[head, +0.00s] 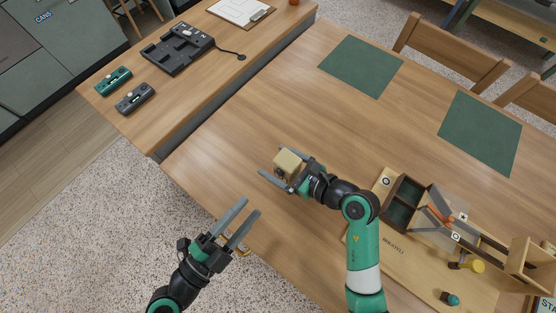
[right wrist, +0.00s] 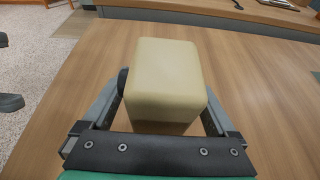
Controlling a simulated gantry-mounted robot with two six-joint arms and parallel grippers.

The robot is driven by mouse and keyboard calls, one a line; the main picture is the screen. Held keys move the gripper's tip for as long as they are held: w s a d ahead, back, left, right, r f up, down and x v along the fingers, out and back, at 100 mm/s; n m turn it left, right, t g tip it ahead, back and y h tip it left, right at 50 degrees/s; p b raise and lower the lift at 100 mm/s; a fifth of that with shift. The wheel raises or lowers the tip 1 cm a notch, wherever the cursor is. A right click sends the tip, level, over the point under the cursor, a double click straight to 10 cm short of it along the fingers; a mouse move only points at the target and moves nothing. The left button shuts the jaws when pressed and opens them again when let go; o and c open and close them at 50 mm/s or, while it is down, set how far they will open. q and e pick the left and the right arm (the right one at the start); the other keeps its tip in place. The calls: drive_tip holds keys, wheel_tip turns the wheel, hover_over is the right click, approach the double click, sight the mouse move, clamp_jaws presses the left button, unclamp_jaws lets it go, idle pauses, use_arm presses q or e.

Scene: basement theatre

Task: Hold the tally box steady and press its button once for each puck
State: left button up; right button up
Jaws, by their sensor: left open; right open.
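A small beige box (head: 288,162), which I take to be the tally box, sits on the wooden table near its left edge. My right gripper (head: 284,172) is open around it, with a finger on either side. In the right wrist view the beige box (right wrist: 165,75) stands between the spread fingers, its top and near face plain. A dark round part shows at its left side; I cannot tell if it is the button. I cannot make out any pucks for certain.
A wooden board with a compartment tray (head: 404,203) and small fittings lies at the right. Two green mats (head: 360,66) (head: 480,132) lie toward the back. A side counter holds a dark device (head: 177,48) and a clipboard (head: 240,10). The table's middle is clear.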

clamp_jaws()
idle(0.8)
idle(0.6)
use_arm(q)
clamp_jaws()
idle(1.8)
